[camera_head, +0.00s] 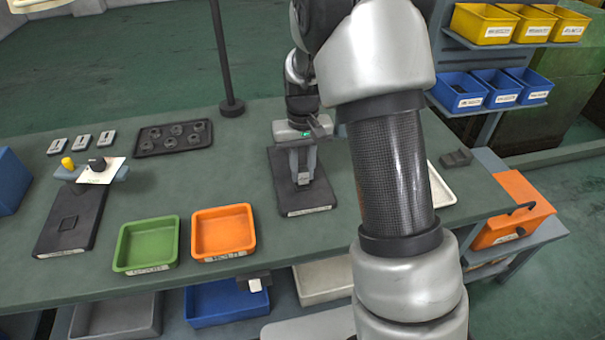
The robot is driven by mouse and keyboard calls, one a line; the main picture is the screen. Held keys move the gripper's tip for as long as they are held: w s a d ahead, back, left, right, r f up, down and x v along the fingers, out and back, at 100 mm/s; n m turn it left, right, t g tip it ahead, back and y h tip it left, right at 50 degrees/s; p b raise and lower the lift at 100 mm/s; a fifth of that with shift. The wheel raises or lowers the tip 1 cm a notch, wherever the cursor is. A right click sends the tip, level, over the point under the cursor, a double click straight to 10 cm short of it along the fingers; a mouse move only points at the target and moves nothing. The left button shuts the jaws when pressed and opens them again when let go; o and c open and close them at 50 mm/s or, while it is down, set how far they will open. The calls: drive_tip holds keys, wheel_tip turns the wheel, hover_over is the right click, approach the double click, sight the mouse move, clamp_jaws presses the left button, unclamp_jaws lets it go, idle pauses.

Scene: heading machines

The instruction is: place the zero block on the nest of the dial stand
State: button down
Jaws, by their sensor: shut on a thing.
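My gripper (303,179) points down over a dark rectangular plate (316,207) right of the table's centre. It is shut on a small grey block (303,178), seen between the fingertips, which I take to be the zero block. I cannot tell whether the block touches the plate. What looks like the dial stand is at the left, with a dark base (58,238), a square nest (68,223) that looks empty, and a dark dial (97,164) beside a white card. A yellow knob (67,163) sits at its back.
Green (148,268) and orange (224,256) trays stand at the front edge, between stand and plate. A black tray of round parts (174,152) and several grey labelled pieces (82,142) lie behind. A dark post (226,70) rises at the back. My arm hides much of the right side.

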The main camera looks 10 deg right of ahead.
drive_tip(key=shift+f, duration=0.6)
drive_tip(key=shift+f, duration=0.2)
drive_tip(key=c, duration=1.5)
unclamp_jaws()
drive_tip(key=shift+c, duration=0.2)
